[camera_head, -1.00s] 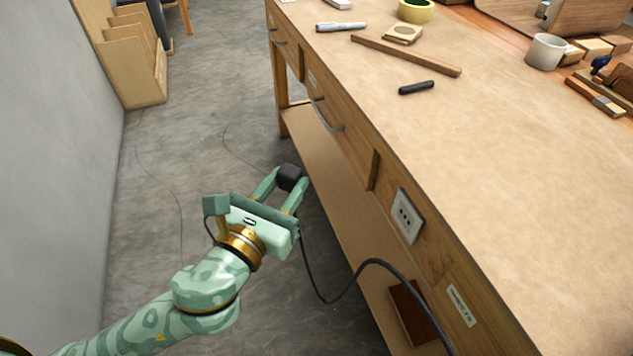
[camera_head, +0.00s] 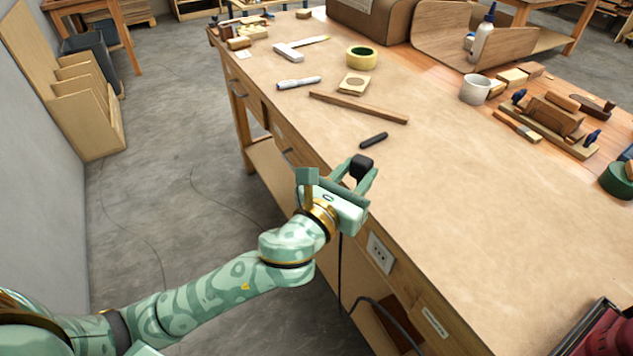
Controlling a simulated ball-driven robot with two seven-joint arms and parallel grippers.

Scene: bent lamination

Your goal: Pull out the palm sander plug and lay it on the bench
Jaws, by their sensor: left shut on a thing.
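The black plug (camera_head: 361,165) is held between the fingers of my left gripper (camera_head: 358,172), which is shut on it. In this view the gripper overlaps the front edge of the bench (camera_head: 480,220); how high the plug is above the bench top is hard to tell. A dark cord (camera_head: 340,275) hangs from below the gripper and runs down along the bench front. The wall socket (camera_head: 380,253) on the bench front is empty, its holes showing. My right gripper is not in view.
On the bench lie a small black bar (camera_head: 374,140), a wooden strip (camera_head: 358,107), a marker (camera_head: 298,83), yellow tape (camera_head: 361,57) and a white cup (camera_head: 475,89). Wooden clamps and blocks (camera_head: 550,120) stand at the right.

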